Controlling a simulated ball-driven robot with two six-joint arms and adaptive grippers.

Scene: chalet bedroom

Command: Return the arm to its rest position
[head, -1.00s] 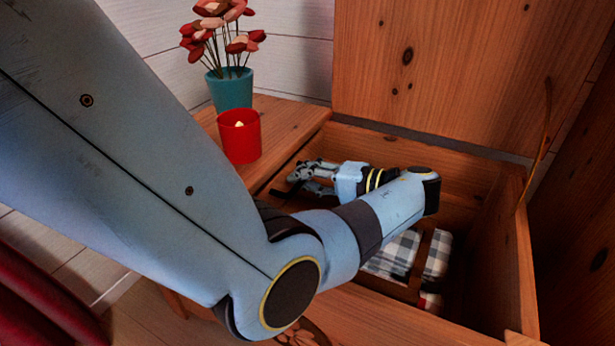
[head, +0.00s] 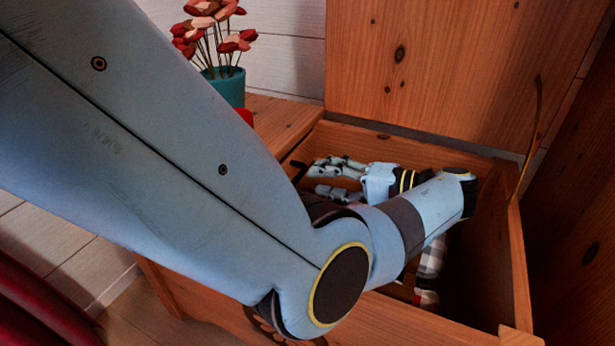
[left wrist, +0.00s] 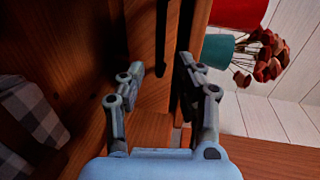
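My left arm reaches in from the left of the head view and bends over the open wooden chest (head: 519,280). My left gripper (head: 310,178) is at the chest's left inner side, pointing left, near the rim. In the left wrist view its two fingers (left wrist: 158,78) stand apart with nothing between them. My right gripper is in neither view.
The chest's lid (head: 450,70) stands open, with a strap (head: 533,140) at its right. Checked cloth (head: 430,262) lies inside, partly hidden by my arm. A teal flower pot (head: 226,86) and a mostly hidden red candle (head: 245,116) stand left of the chest.

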